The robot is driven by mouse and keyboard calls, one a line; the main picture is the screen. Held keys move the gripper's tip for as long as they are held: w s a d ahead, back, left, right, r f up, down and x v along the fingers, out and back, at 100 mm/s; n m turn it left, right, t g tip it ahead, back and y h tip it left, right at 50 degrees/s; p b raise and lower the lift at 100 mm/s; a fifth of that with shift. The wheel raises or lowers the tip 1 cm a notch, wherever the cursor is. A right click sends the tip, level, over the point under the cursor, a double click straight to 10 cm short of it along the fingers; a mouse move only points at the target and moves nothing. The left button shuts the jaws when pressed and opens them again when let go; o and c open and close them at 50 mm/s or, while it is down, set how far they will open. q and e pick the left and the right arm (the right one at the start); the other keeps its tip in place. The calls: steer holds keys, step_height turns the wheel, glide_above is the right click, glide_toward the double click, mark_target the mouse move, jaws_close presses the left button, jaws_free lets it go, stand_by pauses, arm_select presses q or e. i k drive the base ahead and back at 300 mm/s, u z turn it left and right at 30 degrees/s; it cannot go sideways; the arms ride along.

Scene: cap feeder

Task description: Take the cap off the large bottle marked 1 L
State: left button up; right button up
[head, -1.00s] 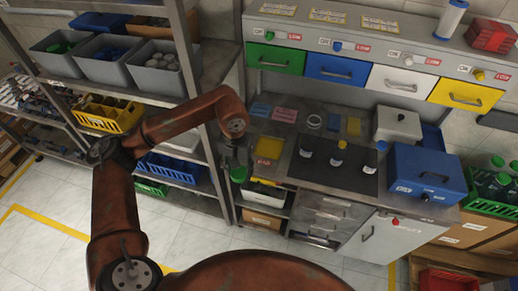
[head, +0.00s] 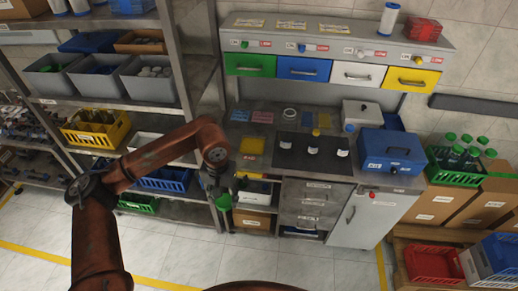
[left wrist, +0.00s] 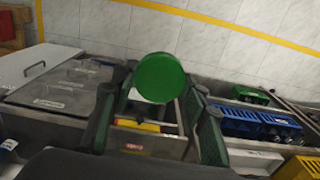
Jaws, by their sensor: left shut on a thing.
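My left gripper (head: 220,190) is shut on a green cap (head: 221,201), to the left of the workbench front and apart from the bottles on it. In the left wrist view the cap (left wrist: 160,77) is a round green disc between the fingertips (left wrist: 160,95); whether anything hangs beneath it is hidden. Three dark bottles with white labels stand on the black mat (head: 298,160): a left one (head: 283,145), a middle one (head: 313,150) with a yellow cap (head: 316,132), and a right one (head: 342,153). Their markings are too small to read. My right gripper is out of view.
A blue box (head: 390,150) stands right of the mat. Green, blue, white and yellow drawers hang above the bench. A green crate (head: 440,172) of green-capped bottles stands at the right. A shelf rack (head: 195,70) with bins stands at the left. The floor (head: 165,240) in front is clear.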

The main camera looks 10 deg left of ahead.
mark_target(289, 121)
steer(key=z, duration=0.7)
steer(key=i, duration=1.1)
steer(key=u, duration=0.2)
